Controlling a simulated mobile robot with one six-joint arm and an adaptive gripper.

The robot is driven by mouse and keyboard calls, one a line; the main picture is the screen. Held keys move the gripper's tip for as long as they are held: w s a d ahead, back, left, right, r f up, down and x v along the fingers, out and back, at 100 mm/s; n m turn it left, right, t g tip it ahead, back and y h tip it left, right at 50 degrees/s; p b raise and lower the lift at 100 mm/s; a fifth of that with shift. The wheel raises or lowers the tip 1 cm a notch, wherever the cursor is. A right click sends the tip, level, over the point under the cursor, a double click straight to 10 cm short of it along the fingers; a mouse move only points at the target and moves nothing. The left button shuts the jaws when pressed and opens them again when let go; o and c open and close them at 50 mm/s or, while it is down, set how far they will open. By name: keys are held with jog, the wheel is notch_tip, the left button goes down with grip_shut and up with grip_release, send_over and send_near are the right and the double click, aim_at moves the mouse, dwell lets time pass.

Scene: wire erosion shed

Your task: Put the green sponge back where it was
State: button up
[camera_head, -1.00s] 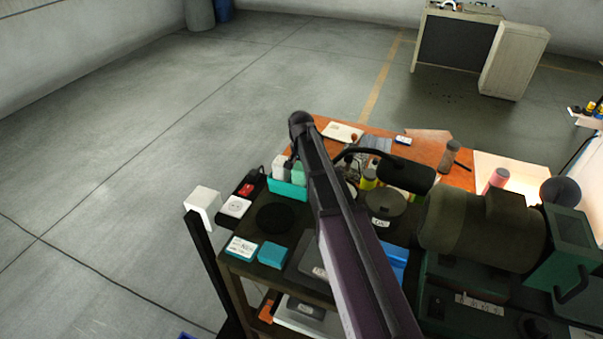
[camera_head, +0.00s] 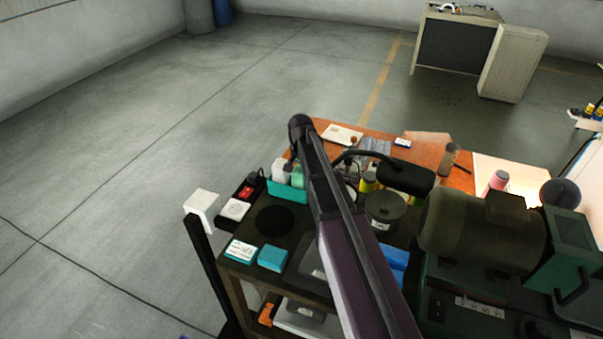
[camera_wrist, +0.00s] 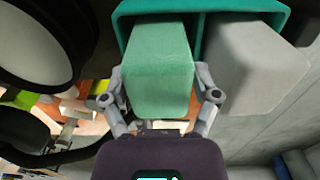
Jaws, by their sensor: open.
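The green sponge (camera_wrist: 160,62) stands in one compartment of a teal caddy (camera_wrist: 203,10) in the wrist view, with part of it sticking out toward my gripper (camera_wrist: 164,90). My jaws are open, with one finger on each side of the sponge; I cannot tell whether they touch it. A pale grey-white block (camera_wrist: 245,62) sits in the other compartment. In the head view, the sponge (camera_head: 298,178) shows as a small green patch in the teal caddy (camera_head: 287,193), beside my arm. My gripper is hidden there.
The caddy stands on a crowded dark bench top. A black round disc (camera_head: 275,220), blue boxes (camera_head: 272,257), a lidded pot (camera_head: 385,212) and a large motor-like machine (camera_head: 480,230) are near. An orange table (camera_head: 427,150) is behind. Open floor lies at left.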

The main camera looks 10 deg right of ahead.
jog(key=shift+r+p, duration=6.05)
jog(key=shift+r, duration=0.05)
jog(key=s+n, duration=0.6)
jog(key=s, duration=1.6)
jog(key=shift+s+n, duration=0.3)
jog(key=shift+n, duration=0.1)
jog(key=shift+d, duration=0.1)
